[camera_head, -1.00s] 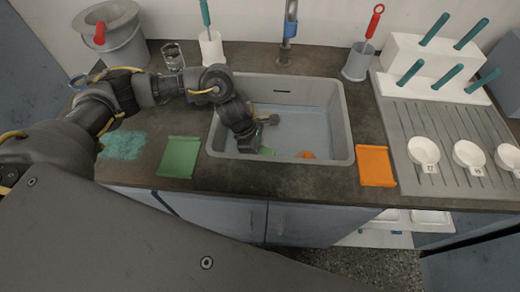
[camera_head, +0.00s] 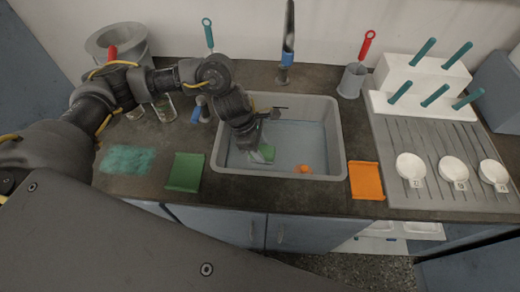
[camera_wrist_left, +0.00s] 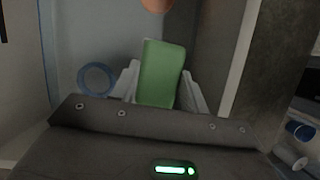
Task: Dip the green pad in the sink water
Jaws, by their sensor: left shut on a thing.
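My left gripper (camera_head: 258,146) is inside the grey sink (camera_head: 341,135), toward its left side. It is shut on the green pad (camera_head: 266,153), which points down and to the front. In the left wrist view the pad (camera_wrist_left: 161,73) stands between the two pale fingers, with most of its face showing. Bluish water (camera_head: 300,140) covers the sink floor. I cannot tell whether the pad's lower end touches the water. An orange pad (camera_head: 302,169) lies near the sink's front wall. My right gripper is not in view.
A green tray (camera_head: 186,172) lies left of the sink and an orange tray (camera_head: 366,180) right of it. A teal patch (camera_head: 127,159) is on the counter. The tap (camera_head: 287,50) rises behind the sink. White scoops (camera_head: 411,166) sit on the right drainboard (camera_head: 440,195).

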